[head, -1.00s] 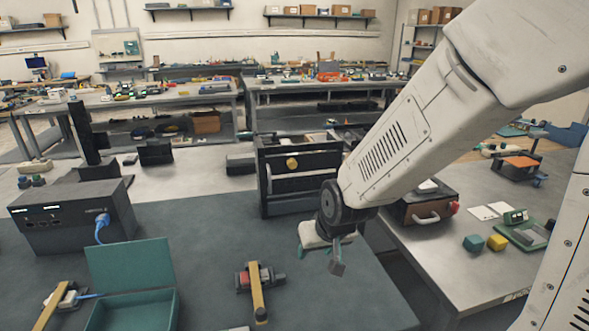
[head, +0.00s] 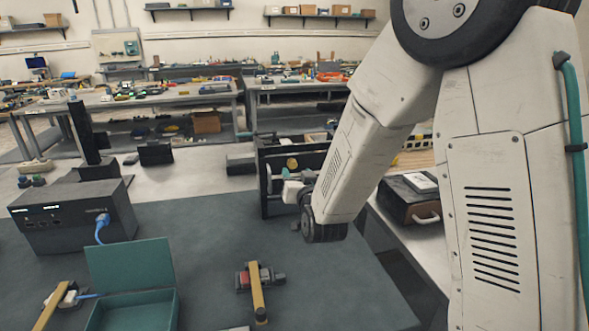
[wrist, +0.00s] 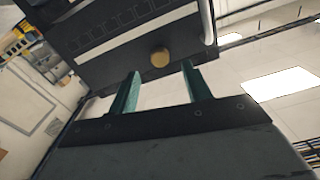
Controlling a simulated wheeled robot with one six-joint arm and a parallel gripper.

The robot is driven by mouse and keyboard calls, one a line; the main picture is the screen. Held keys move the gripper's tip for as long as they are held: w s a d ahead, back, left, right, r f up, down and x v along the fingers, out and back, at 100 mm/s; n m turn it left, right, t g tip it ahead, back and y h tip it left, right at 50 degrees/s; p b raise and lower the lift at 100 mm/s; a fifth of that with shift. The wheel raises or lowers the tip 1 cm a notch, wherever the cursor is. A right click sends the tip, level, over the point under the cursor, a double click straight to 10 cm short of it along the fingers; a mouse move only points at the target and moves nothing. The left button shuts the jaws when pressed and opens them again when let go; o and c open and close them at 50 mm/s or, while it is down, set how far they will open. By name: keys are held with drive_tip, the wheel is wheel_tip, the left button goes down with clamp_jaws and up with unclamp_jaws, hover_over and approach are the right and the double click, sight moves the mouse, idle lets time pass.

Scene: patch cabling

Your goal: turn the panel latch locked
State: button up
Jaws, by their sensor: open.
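The black panel unit (head: 264,183) stands on the dark mat at the centre of the head view. Its round brass latch knob (head: 292,163) shows on its front, and also in the wrist view (wrist: 159,57). My gripper (wrist: 162,72) is open, with its two green fingers pointing at the panel. The knob appears between and just beyond the fingertips, and nothing is held. Whether the fingertips touch anything cannot be told. In the head view my arm hides the right part of the panel and much of the gripper.
A black box with a blue cable (head: 75,217) stands at left. An open green box (head: 132,308) and a red-and-black part with a yellow bar (head: 257,285) lie in front. A case with a handle (head: 410,203) is at right. The mat's middle is clear.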

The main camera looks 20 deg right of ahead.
sight(293, 166)
drive_tip(key=shift+w+d, duration=0.1)
drive_tip(key=shift+w, duration=2.15)
drive_tip(key=c, duration=1)
